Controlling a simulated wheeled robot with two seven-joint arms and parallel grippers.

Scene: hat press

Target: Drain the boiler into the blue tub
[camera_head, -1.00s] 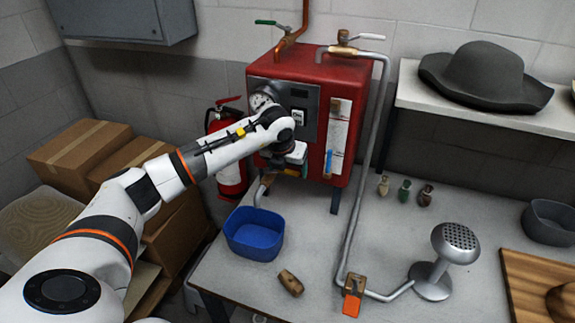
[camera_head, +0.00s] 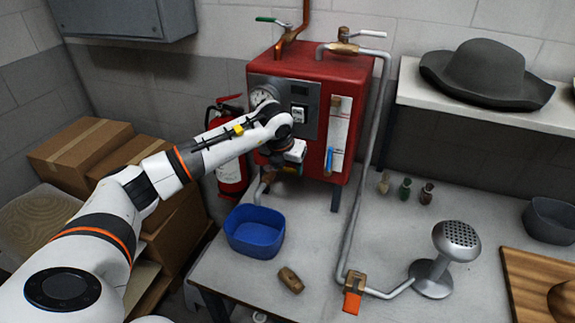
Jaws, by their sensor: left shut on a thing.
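The red boiler (camera_head: 318,75) stands on short legs at the back of the table. A bent drain pipe (camera_head: 262,189) comes down below its lower left front, with the blue tub (camera_head: 255,232) standing on the table beneath. The tub looks empty; no water shows. My left arm reaches in from the left, in front of the boiler's left side. My left gripper (camera_head: 272,178) is at the boiler's lower front, just above the drain pipe. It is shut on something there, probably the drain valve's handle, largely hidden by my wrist. My right gripper is out of view.
A grey pipe (camera_head: 362,170) runs from the boiler's top to an orange-handled valve (camera_head: 353,298) and a steam head (camera_head: 455,243). A small brown piece (camera_head: 290,280) lies near the tub. A fire extinguisher (camera_head: 231,170) hangs left of the boiler. Small bottles (camera_head: 405,189) stand right.

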